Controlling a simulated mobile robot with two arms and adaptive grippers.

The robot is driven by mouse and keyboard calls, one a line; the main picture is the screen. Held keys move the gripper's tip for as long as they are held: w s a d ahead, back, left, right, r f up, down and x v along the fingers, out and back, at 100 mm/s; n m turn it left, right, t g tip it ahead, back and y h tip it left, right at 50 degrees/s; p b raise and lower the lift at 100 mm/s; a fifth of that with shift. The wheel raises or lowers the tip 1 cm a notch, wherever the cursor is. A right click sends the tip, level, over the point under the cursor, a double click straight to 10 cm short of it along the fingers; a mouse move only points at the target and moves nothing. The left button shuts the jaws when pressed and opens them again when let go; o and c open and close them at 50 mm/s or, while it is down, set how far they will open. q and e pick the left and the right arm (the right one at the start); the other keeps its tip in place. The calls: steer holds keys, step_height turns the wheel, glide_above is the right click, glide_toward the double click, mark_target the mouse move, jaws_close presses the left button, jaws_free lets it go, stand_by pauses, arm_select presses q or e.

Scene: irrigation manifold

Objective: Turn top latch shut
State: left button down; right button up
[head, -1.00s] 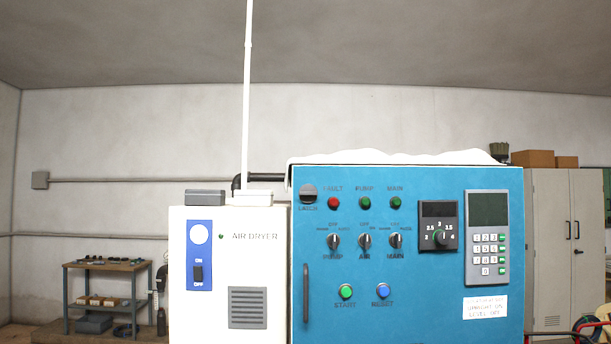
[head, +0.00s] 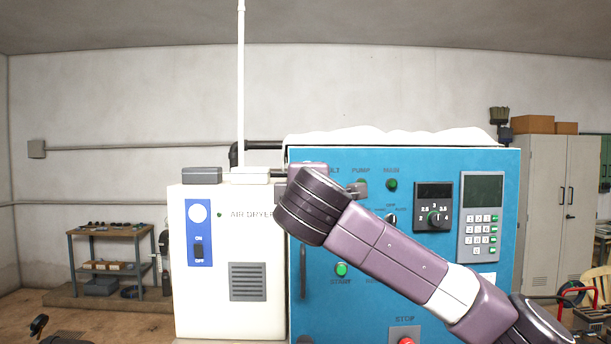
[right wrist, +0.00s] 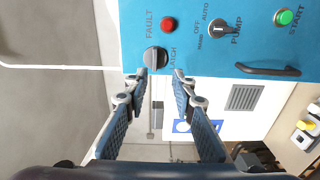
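The top latch (right wrist: 156,58) is a round grey knob labelled LATCH on the blue control panel (right wrist: 235,38), below the FAULT light in the sideways right wrist view. My right gripper (right wrist: 160,76) is open, its two fingers pointing at the panel. The latch lies just beyond the fingertips, roughly between them and nearer the left one; I see no grip on it. In the head view my right arm crosses the blue panel (head: 410,165) and hides the latch.
The white air dryer (head: 230,325) stands directly left of the blue cabinet. A dark door handle (right wrist: 268,69), a PUMP switch (right wrist: 218,29) and a green START button (right wrist: 284,17) are near the latch. A workbench (head: 110,232) stands far left.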

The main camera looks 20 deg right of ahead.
steer(key=p+x, duration=0.4)
steer(key=x, duration=0.3)
steer(key=shift+w+d+r+p, duration=0.25)
steer(key=shift+w+r+p, duration=0.1)
steer(key=shift+r+p, duration=0.1)
steer(key=shift+c, duration=0.5)
jaws_close()
